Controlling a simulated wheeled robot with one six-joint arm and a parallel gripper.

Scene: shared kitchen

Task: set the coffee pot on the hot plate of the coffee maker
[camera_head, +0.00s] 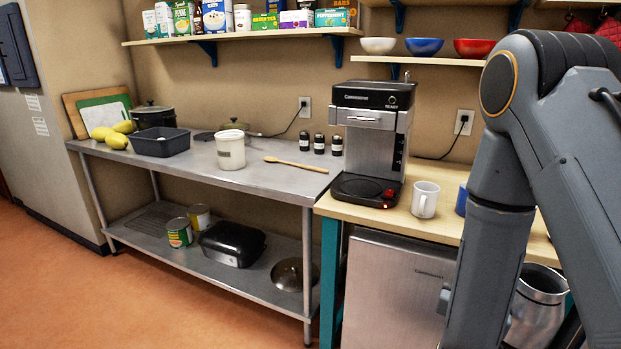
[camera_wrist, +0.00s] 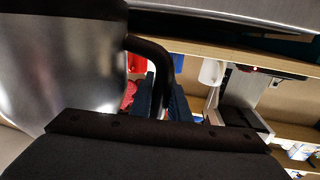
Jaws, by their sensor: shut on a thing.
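The coffee maker (camera_head: 372,110) stands on the wooden counter, steel and black. Its black hot plate (camera_head: 358,187) is bare, with a red light at the front. The steel coffee pot (camera_head: 540,308) is partly hidden behind my arm in the head view, low in front of the counter. In the wrist view the steel pot (camera_wrist: 70,75) fills the left side, and its black handle (camera_wrist: 150,52) runs down between my fingers. My gripper (camera_wrist: 162,98) is shut on that handle. The head view hides the gripper behind my arm. The coffee maker also shows in the wrist view (camera_wrist: 245,95), to the right.
A white mug (camera_head: 425,200) stands just right of the hot plate, with a blue mug (camera_head: 461,201) beyond it, partly hidden. A small steel fridge (camera_head: 397,290) is under the counter. Bowls (camera_head: 424,47) sit on the shelf above. The steel table (camera_head: 275,180) is to the left.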

